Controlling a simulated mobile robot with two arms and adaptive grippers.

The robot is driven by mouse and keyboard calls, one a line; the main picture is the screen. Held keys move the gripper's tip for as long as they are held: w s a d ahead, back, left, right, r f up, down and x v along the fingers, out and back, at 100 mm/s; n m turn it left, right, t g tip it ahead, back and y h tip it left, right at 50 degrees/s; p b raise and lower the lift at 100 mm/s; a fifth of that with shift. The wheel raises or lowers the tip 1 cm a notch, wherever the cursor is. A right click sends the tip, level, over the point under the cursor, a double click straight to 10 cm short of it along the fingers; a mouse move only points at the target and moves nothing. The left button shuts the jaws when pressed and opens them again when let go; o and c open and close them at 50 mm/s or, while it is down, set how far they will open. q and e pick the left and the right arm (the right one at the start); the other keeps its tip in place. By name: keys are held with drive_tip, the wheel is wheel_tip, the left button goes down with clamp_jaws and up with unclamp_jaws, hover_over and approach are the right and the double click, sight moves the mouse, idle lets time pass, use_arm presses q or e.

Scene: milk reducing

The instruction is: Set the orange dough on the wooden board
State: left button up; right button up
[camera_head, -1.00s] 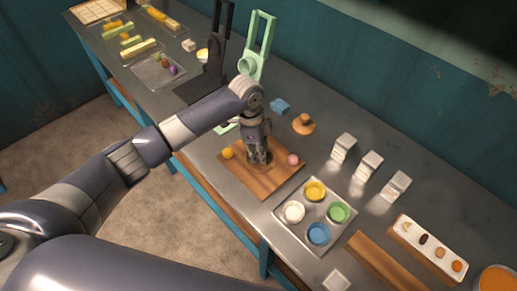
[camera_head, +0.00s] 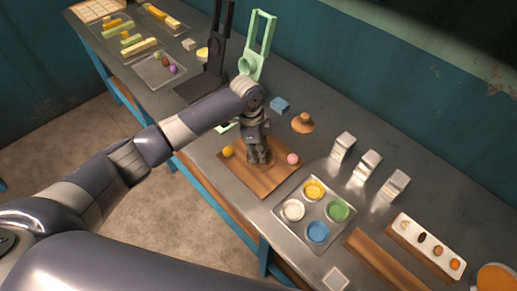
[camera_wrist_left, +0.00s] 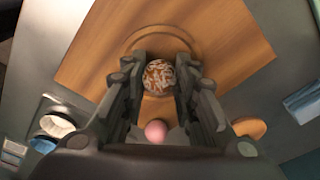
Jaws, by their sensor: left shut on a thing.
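The wooden board (camera_head: 262,181) lies on the metal table, with a yellow-orange ball (camera_head: 228,152) near its left corner and a pink ball (camera_head: 292,159) near its right corner. My left gripper (camera_head: 260,160) points down over the middle of the board. I cannot tell whether the dough touches the board. The pink ball also shows in the wrist view (camera_wrist_left: 155,131). My right gripper is not in view.
A metal tray (camera_head: 288,226) with cups of white, yellow, green and blue stands right of the board. A wooden knobbed object (camera_head: 303,123) and a blue block (camera_head: 279,104) lie behind it. A green press frame (camera_head: 262,40) stands behind my left arm. White blocks (camera_head: 366,164) stand further right.

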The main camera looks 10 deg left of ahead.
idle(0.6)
use_arm(q)
drive_tip(key=shift+f, duration=0.15)
idle(0.4)
drive_tip(key=shift+f+p, duration=0.1)
drive_tip(key=shift+p, duration=0.2)
drive_tip(key=o, duration=0.9)
drive_tip(key=shift+o, duration=0.2)
drive_tip(key=o, duration=0.5)
